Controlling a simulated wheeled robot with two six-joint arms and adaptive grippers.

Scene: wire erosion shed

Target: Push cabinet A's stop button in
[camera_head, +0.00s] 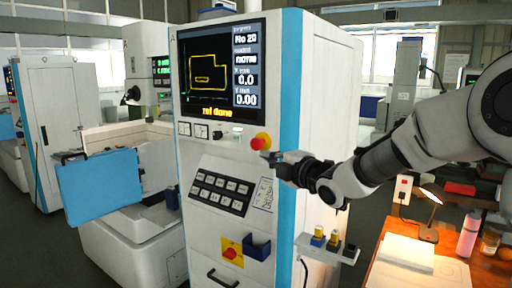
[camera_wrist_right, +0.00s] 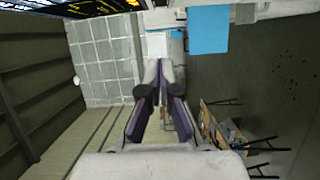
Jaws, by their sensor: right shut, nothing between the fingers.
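Cabinet A (camera_head: 212,150) is white with blue edge strips and a lit screen reading "ref done". Its stop button (camera_head: 259,142) is a red mushroom head on a yellow collar, below the screen's right corner. My right gripper (camera_head: 268,157) is shut and empty, with its tips just below and right of the button. I cannot tell whether they touch it. In the right wrist view the closed fingers (camera_wrist_right: 160,75) point away from the camera, and I cannot make out the button there. My left gripper is not in view.
A keypad (camera_head: 221,192) and a red-and-yellow rotary switch (camera_head: 231,251) sit lower on the cabinet front, with a small blue holder (camera_head: 257,246) beside the switch. A blue panel (camera_head: 100,188) stands at left. A wooden desk (camera_head: 450,270) with a lit lamp (camera_head: 430,215) is at right.

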